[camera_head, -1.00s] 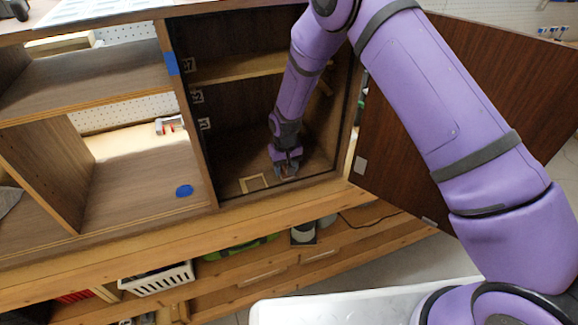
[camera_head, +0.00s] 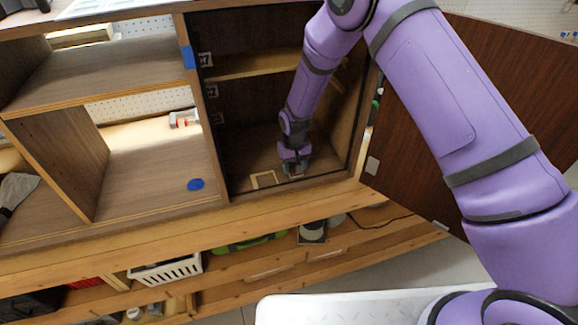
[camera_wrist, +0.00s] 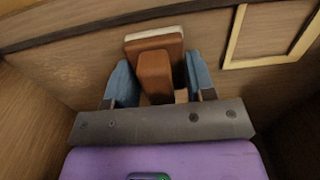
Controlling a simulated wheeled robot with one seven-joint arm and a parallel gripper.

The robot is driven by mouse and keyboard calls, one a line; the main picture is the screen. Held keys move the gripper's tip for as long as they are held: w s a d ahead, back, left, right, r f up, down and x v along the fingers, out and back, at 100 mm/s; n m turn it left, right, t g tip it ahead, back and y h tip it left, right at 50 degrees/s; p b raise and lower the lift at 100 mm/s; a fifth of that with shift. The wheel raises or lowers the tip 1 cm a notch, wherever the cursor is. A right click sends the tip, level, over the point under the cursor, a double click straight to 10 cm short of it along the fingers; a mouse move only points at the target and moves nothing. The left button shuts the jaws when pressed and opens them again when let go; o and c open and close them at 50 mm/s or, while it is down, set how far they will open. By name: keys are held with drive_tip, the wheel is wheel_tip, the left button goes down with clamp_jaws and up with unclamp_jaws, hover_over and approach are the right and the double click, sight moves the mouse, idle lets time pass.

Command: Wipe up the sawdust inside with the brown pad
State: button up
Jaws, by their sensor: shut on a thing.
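The brown pad (camera_wrist: 154,72) is a brown block with a pale layer along its far edge. My gripper (camera_wrist: 161,84) is shut on it, with a blue finger on each side. In the head view my gripper (camera_head: 295,171) is low inside the open cabinet compartment (camera_head: 240,142), close to its floor. I cannot tell whether the pad touches the floor. No sawdust can be made out in either view. The pad is too small to tell apart in the head view.
A pale square outline (camera_head: 264,179) lies on the compartment floor, left of my gripper; it also shows in the wrist view (camera_wrist: 232,62). A shelf (camera_head: 250,67) is above. The open door (camera_head: 420,140) stands right. A blue disc (camera_head: 196,184) lies in the left bay.

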sight(320, 164)
drive_tip(key=shift+w+d, duration=0.6)
drive_tip(key=shift+d, duration=1.5)
drive_tip(key=shift+w+d, duration=0.6)
drive_tip(key=shift+d, duration=1.45)
drive_tip(key=shift+w+d, duration=0.6)
drive_tip(key=shift+d, duration=1.5)
drive_tip(key=shift+s+a, duration=0.25)
drive_tip(key=shift+a, duration=0.65)
drive_tip(key=shift+s+a, duration=0.25)
drive_tip(key=shift+a, duration=0.6)
drive_tip(key=shift+s+a+f, duration=0.1)
drive_tip(key=shift+s+a, duration=0.15)
drive_tip(key=shift+a, duration=0.65)
drive_tip(key=shift+s+a+r, duration=0.1)
drive_tip(key=shift+s+a, duration=0.2)
drive_tip(key=shift+a, duration=0.55)
drive_tip(key=shift+s+a+f, duration=0.1)
drive_tip(key=shift+s+a, duration=0.15)
drive_tip(key=shift+a, duration=0.65)
drive_tip(key=shift+s+a+r, duration=0.1)
drive_tip(key=shift+s+a, duration=0.15)
drive_tip(key=shift+a, duration=0.75)
drive_tip(key=shift+s+a+r, duration=0.1)
drive_tip(key=shift+s+a, duration=0.2)
drive_tip(key=shift+a, duration=0.65)
drive_tip(key=shift+s+a, duration=0.25)
drive_tip(key=shift+a, duration=0.75)
drive_tip(key=shift+r, duration=3.05)
